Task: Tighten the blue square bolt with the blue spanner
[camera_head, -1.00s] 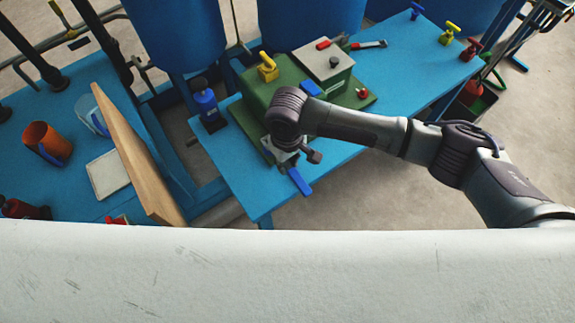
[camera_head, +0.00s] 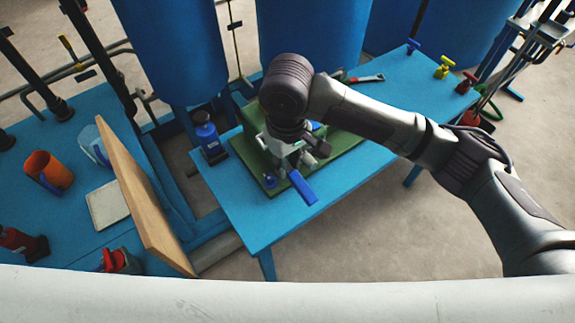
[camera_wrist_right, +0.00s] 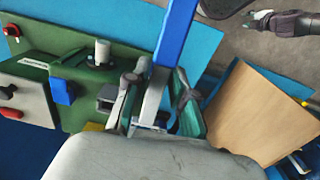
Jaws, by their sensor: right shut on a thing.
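My right gripper (camera_head: 290,160) is shut on the blue spanner (camera_head: 303,188) above the near edge of the green fixture. The spanner's blue handle sticks out toward the lower right. In the right wrist view, the right gripper (camera_wrist_right: 158,98) holds its grey metal part, and the blue handle (camera_wrist_right: 176,35) runs upward. A blue block (camera_wrist_right: 62,92), possibly the blue square bolt, sits on the green fixture, apart from the spanner. In the head view, a blue piece (camera_head: 315,126) shows partly behind my arm. A dark arm end (camera_wrist_right: 285,22), possibly my left gripper, shows at the wrist view's top right.
The green fixture (camera_head: 345,145) stands on a blue table (camera_head: 240,205), mostly hidden by my arm. A blue bottle-like jack (camera_head: 208,138) stands left of it. A wooden board (camera_head: 145,200) stands farther left. Small coloured valves (camera_head: 443,68) line the table's far right.

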